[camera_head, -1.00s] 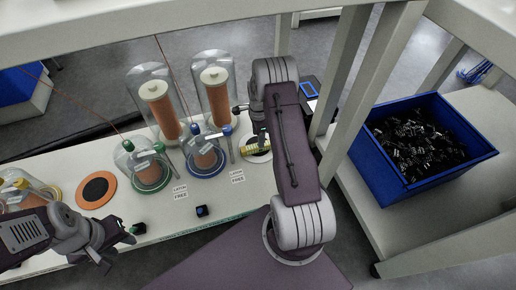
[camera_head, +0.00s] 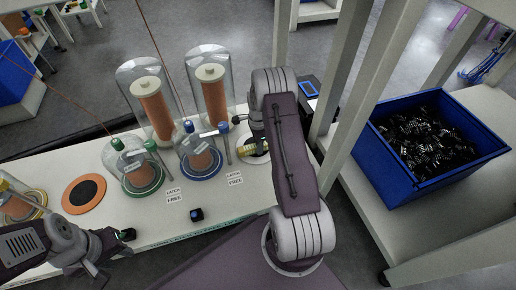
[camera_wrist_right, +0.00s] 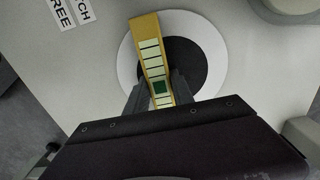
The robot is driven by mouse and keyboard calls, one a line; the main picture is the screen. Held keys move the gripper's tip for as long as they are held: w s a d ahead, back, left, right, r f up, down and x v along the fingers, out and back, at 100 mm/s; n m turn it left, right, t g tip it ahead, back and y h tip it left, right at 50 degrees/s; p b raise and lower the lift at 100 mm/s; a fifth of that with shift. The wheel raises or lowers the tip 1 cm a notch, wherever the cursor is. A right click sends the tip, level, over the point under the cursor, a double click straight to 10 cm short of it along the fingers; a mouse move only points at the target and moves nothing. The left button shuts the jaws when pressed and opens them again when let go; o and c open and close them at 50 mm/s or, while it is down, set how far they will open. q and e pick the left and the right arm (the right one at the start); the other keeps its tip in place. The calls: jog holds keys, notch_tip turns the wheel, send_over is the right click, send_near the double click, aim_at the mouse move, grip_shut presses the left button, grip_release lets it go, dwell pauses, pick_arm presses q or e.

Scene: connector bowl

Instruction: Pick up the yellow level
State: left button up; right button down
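The yellow level (camera_wrist_right: 150,50) is a yellow bar with pale segments and a dark green square. In the right wrist view it lies over a black disc with a white ring, between the two fingers of my right gripper (camera_wrist_right: 160,95). The fingers appear pressed against both its sides. In the head view part of the level (camera_head: 247,149) shows beside my right arm, which hides its rest and most of the right gripper. My left gripper (camera_head: 112,250) is at the lower left, away from the level; its finger gap is unclear.
Glass domes with green (camera_head: 143,178) and blue (camera_head: 203,165) rings and two tall glass-covered orange columns stand left of the level. A blue bin (camera_head: 440,190) of black parts stands right, beyond a white post.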

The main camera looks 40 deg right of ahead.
jog(key=shift+r+p, duration=0.5)
notch_tip(320, 180, up, 4)
jog(key=p, duration=0.4)
jog(key=shift+r, duration=0.2)
jog(key=s+r+p, duration=0.5)
jog(key=s+p, duration=0.2)
jog(key=s, duration=0.4)
jog(key=shift+s+a+r, duration=0.3)
jog(key=shift+s+a, duration=0.05)
